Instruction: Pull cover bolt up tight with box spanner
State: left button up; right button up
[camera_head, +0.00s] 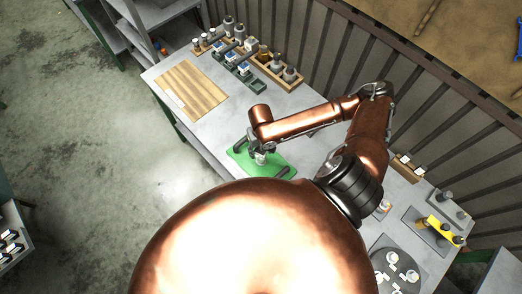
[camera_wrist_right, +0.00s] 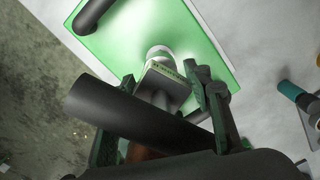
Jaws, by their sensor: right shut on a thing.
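My right gripper (camera_head: 257,148) is low over a green plate (camera_head: 243,163) on the bench. In the right wrist view its dark fingers (camera_wrist_right: 163,88) stand on both sides of a thick dark handle (camera_wrist_right: 130,112), which I take to be the box spanner's; it is shut on it. Beyond the handle is a dark square block (camera_wrist_right: 166,80) with small lettering on its edge. A pale, round part (camera_wrist_right: 158,53) shows past the block, over the green plate; it also shows in the head view (camera_head: 260,159). The cover bolt is hidden. My left gripper is out of view.
The green plate has dark handles (camera_head: 285,172) at its sides. A wooden board (camera_head: 190,90) and racks of bottles (camera_head: 275,72) stand farther left along the bench. A round dark tray (camera_head: 390,262) and a yellow holder (camera_head: 444,230) are at right. A slatted rail runs behind.

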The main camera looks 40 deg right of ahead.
jog(key=shift+f+b, duration=0.45)
jog(key=shift+f, duration=1.15)
jog(key=m, duration=1.4)
jog(key=shift+a, duration=0.1)
jog(key=shift+p, duration=0.45)
dwell(0.5)
jog(key=shift+r+p, duration=2.55)
jog(key=shift+p, duration=0.35)
